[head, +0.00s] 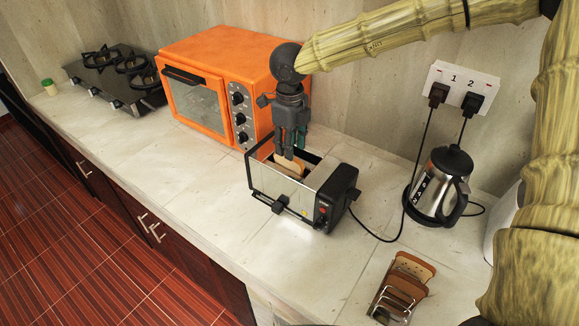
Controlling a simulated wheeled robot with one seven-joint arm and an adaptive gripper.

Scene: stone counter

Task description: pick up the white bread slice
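A pale tan bread slice (289,166) stands in the slot of the silver and black toaster (325,201), its top edge showing above the opening. My gripper (288,156) points down over the toaster with its fingertips right at the top of this slice. From this view I cannot tell whether the fingers touch the slice or are closed on it. The slice's lower part is hidden inside the toaster. More bread slices, browner in look (412,267), stand in a wire rack (399,295) at the lower right.
An orange oven (205,97) stands behind and left of the toaster. A steel kettle (438,187) stands to the right, with cords running to a wall socket (460,88). A black gas hob (118,78) is at far left. The front counter is clear.

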